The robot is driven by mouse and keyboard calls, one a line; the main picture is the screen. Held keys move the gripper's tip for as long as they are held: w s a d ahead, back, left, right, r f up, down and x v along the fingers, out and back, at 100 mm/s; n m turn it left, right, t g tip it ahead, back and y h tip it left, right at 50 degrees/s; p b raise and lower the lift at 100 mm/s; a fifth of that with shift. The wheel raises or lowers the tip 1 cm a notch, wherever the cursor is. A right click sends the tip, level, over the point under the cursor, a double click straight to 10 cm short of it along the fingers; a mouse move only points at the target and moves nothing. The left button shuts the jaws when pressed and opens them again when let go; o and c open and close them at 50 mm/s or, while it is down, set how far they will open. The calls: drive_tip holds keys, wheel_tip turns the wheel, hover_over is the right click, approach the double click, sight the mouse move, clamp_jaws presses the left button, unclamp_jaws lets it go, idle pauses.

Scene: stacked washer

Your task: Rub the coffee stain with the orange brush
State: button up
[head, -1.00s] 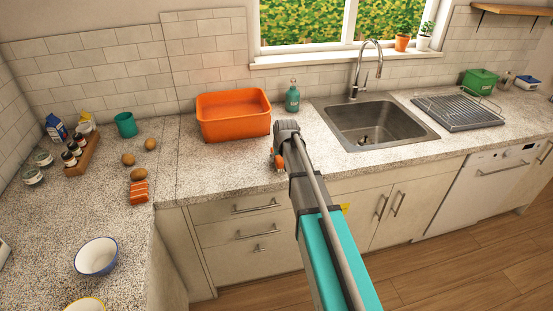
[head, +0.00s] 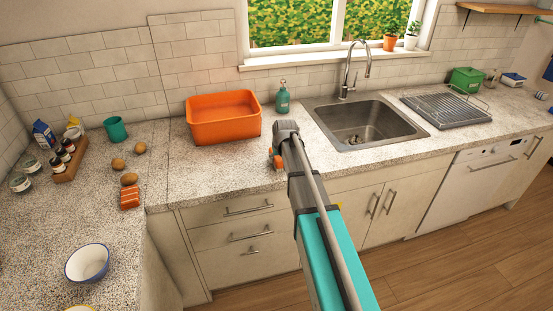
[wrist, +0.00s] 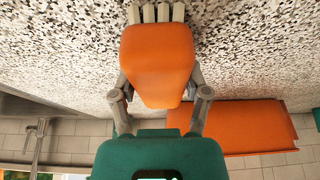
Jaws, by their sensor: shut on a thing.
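My gripper (wrist: 160,92) is shut on the orange brush (wrist: 157,60), which shows large in the wrist view with its pale bristles toward the top edge, close to or on the speckled counter. I cannot tell if the bristles touch it. In the head view, only a small orange part of the brush (head: 277,159) shows beside my gripper (head: 278,150), over the counter's front part, between the orange basin and the sink. I cannot make out the coffee stain in either view; my arm or the brush may hide it.
The orange basin (head: 222,118) stands behind and left of my gripper, with a green bottle (head: 283,98) beside it. The sink (head: 365,123) is to the right. Eggs, jars, a teal mug (head: 116,129) and a bowl (head: 87,263) are on the left counter (head: 60,220).

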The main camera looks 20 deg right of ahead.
sight(257, 166)
drive_tip(key=shift+d, duration=1.6)
drive_tip(key=shift+f, duration=0.15)
drive_tip(key=shift+a, duration=0.15)
drive_tip(key=shift+a, duration=1.75)
drive_tip(key=shift+a, duration=0.1)
drive_tip(key=shift+a, duration=1.85)
drive_tip(key=shift+a, duration=0.1)
drive_tip(key=shift+a, duration=1.75)
